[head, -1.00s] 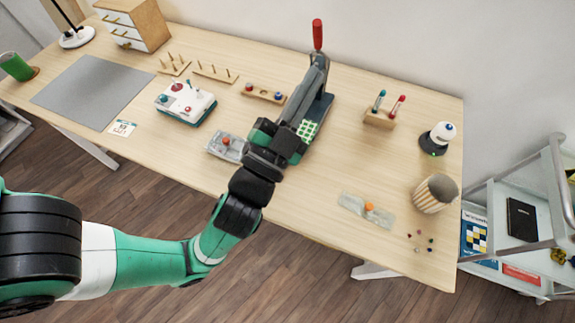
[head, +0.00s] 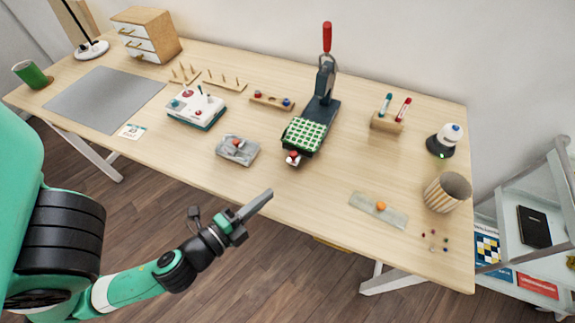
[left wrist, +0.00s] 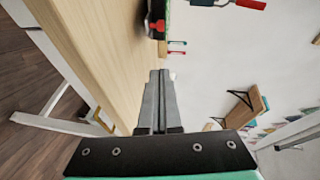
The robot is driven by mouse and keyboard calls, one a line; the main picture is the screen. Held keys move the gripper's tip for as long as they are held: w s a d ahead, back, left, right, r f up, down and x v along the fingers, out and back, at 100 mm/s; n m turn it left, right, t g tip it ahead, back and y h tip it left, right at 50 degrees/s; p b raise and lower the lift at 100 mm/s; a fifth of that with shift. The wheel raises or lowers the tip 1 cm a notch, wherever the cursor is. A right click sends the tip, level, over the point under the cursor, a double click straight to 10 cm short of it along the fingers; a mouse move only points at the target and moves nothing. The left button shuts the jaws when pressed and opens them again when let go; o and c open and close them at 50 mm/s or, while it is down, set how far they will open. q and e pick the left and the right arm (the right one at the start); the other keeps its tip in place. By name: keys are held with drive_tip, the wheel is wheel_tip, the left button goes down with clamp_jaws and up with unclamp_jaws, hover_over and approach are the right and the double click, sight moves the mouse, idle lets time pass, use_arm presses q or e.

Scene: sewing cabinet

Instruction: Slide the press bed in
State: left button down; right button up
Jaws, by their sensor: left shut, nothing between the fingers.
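The dark press (head: 324,84) with a tall red-topped lever stands upright toward the back of the table. Its bed (head: 305,134), covered with green-and-white checked cloth, lies in front of the column, with a red knob (head: 293,157) at its front end. My left gripper (head: 270,193) is shut and empty, in front of the table's front edge, apart from the bed. In the left wrist view its fingers (left wrist: 158,75) lie together, and part of the press (left wrist: 155,18) shows at the top. My right gripper is not in view.
A white-and-teal box (head: 195,108) and a wooden spool rack (head: 270,101) stand farther left. A grey strip (head: 378,209) and striped cup (head: 446,192) are at right. The table between bed and strip is clear.

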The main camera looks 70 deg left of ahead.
sight(303, 140)
use_arm(q)
drive_tip(key=p+x, duration=0.1)
drive_tip(key=x, duration=0.1)
drive_tip(key=p+x, duration=0.1)
drive_tip(key=x, duration=0.2)
drive_tip(key=r+p+x, duration=0.1)
drive_tip(key=x, duration=0.1)
drive_tip(key=shift+w+a, duration=0.25)
drive_tip(key=shift+w, duration=0.05)
drive_tip(key=a+p, duration=0.1)
drive_tip(key=p, duration=0.1)
drive_tip(key=w+a+p, duration=0.1)
drive_tip(key=p, duration=0.1)
drive_tip(key=shift+w+a+r, duration=0.1)
drive_tip(key=shift+w+r, duration=0.05)
drive_tip(key=shift+w, duration=0.1)
drive_tip(key=shift+a+f, duration=0.35)
drive_tip(key=shift+f, duration=0.25)
drive_tip(key=shift+w+a+f+b, duration=0.1)
drive_tip(key=shift+a+f+b, duration=0.1)
drive_tip(key=shift+b, duration=0.2)
drive_tip(key=shift+w+a, duration=0.15)
drive_tip(key=shift+a, duration=0.3)
drive_tip(key=w+a+b, duration=0.2)
drive_tip(key=w+a, duration=0.1)
drive_tip(key=w+a+b, duration=0.2)
drive_tip(key=w+a, duration=0.1)
drive_tip(key=shift+w+a+f, duration=0.1)
drive_tip(key=shift+w+a, duration=0.1)
drive_tip(key=shift+a, duration=0.1)
